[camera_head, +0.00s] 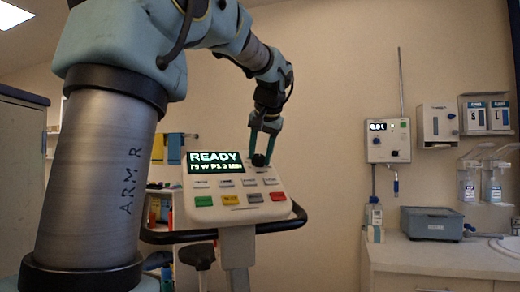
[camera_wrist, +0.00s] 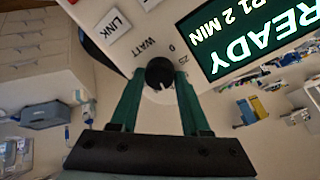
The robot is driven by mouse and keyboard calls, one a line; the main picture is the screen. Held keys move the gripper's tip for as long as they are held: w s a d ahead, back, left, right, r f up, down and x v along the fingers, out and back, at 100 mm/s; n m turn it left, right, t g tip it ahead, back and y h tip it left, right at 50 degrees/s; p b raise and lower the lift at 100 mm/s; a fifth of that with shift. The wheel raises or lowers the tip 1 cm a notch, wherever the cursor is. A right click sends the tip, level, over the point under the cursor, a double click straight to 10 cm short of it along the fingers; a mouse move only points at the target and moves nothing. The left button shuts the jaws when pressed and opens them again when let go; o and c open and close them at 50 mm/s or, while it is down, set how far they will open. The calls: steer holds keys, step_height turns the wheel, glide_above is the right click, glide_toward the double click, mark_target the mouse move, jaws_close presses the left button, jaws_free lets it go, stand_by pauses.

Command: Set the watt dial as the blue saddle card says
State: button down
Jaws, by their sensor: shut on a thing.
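The watt dial (camera_head: 260,160) is a small black knob at the upper right of a white console (camera_head: 242,216). In the wrist view the dial (camera_wrist: 160,72) sits beside the upside-down word WATT, with a pale notch at its lower edge. My gripper (camera_head: 262,155) has its green fingers on either side of the dial, shut on it; the fingers also show in the wrist view (camera_wrist: 160,82). The console display (camera_head: 215,162) reads READY and a line with W, P1, 2 MIN; the watt figure is hard to read.
Green, orange, grey and red buttons (camera_head: 278,197) line the console's lower edge, with a dark handle rail (camera_head: 285,225) around it. A counter (camera_head: 440,257) with a blue-grey box (camera_head: 432,224) stands at right. A wall unit (camera_head: 388,140) and dispensers hang above.

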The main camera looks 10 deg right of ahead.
steer(key=m+p, duration=0.2)
steer(key=m, duration=0.2)
steer(key=shift+m+g, duration=0.3)
steer(key=shift+f, duration=0.1)
stand_by(0.5)
steer(key=shift+c, duration=1.9)
jaws_free()
steer(key=shift+p, duration=0.3)
steer(key=b+v, duration=0.2)
steer(key=v, duration=0.8)
steer(key=shift+s+r, duration=0.2)
steer(key=shift+r, duration=0.15)
steer(key=shift+s+d, duration=0.1)
